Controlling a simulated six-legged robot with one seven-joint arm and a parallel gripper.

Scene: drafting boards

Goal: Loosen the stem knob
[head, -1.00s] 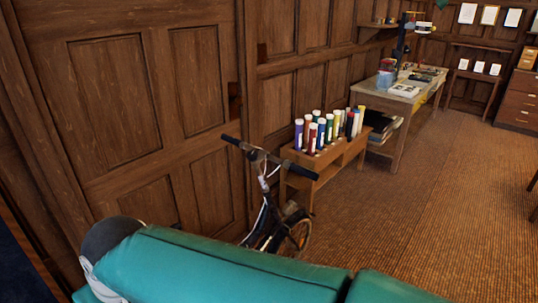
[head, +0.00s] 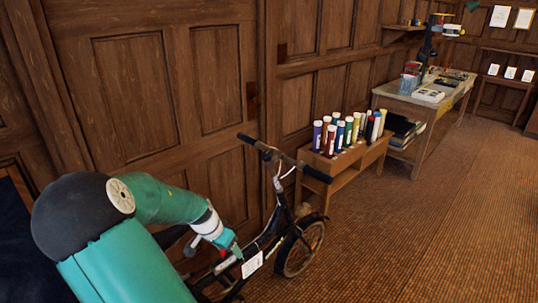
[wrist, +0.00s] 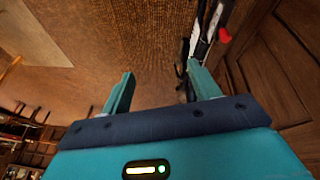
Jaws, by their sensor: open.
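A dark bicycle (head: 295,240) with a small wheel stands beside the panelled wall in the head view. Its black handlebar (head: 312,172) sits on a pale upright stem (head: 278,184). I cannot make out a separate stem knob there. In the wrist view, part of the bicycle (wrist: 197,35) shows at the upper right, with a red piece (wrist: 224,35) beside it; I cannot tell whether this is the knob. My gripper (wrist: 160,72) is open, with nothing between its teal fingers. In the head view my gripper (head: 233,250) is low, left of the stem, in front of the frame.
A low wooden bench (head: 345,163) with several coloured tubes stands behind the bicycle. A worktable (head: 425,105) with books and tools is farther back. The wooden wall (head: 135,100) runs close along the left. The ribbed floor (head: 430,230) at right is clear.

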